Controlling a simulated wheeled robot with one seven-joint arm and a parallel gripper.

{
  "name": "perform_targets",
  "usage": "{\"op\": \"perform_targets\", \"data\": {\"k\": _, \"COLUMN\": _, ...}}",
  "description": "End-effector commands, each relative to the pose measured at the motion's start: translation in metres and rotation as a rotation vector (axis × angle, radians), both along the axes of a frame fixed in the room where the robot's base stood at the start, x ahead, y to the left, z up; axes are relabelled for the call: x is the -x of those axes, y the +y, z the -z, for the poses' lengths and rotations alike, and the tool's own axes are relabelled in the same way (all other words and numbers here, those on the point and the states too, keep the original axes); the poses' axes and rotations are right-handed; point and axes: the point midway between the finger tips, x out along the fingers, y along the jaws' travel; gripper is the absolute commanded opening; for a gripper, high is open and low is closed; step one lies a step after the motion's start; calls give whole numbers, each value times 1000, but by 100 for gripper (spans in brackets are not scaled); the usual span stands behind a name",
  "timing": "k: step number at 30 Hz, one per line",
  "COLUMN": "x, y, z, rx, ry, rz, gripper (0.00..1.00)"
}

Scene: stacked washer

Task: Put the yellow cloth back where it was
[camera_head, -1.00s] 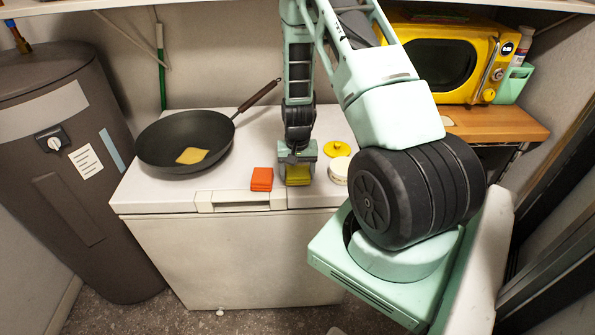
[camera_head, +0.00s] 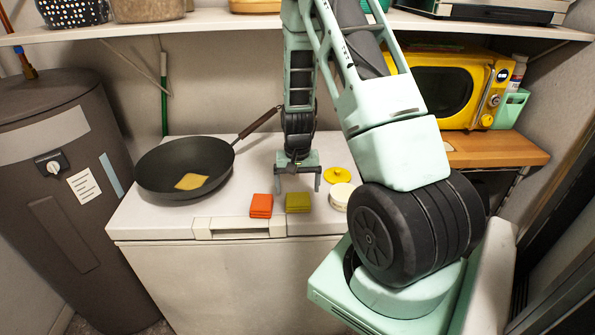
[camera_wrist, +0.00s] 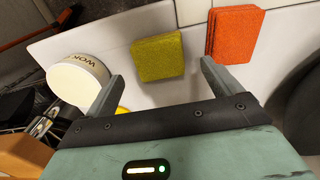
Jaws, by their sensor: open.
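A yellow-green folded cloth (camera_head: 298,202) lies flat on the white top near its front edge, just right of an orange folded cloth (camera_head: 261,205). My gripper (camera_head: 297,188) is open and empty above and slightly behind the yellow-green cloth. In the wrist view the yellow-green cloth (camera_wrist: 158,58) lies ahead of the open fingers, apart from both, and the orange cloth (camera_wrist: 235,35) lies to its right. A paler yellow square piece (camera_head: 191,181) lies in the black pan (camera_head: 152,183).
A white round container (camera_head: 341,196) and a yellow lid (camera_head: 337,174) stand right of the cloths. A shelf (camera_head: 230,22) runs above. A yellow microwave (camera_head: 462,88) stands at right. The white top (camera_head: 225,205) is bare between pan and orange cloth.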

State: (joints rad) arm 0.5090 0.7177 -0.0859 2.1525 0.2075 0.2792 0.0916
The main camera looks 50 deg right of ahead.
Motion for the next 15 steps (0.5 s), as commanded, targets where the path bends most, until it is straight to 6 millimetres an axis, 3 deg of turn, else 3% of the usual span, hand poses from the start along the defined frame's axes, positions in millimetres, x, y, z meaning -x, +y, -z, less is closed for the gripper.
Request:
{"op": "perform_targets", "data": {"k": 6, "x": -1, "y": 0, "z": -39, "rx": 3, "ry": -4, "rz": -2, "gripper": 90}}
{"op": "perform_targets", "data": {"k": 15, "x": 0, "y": 0, "z": -66, "rx": 1, "ry": -1, "rz": 0, "gripper": 90}}
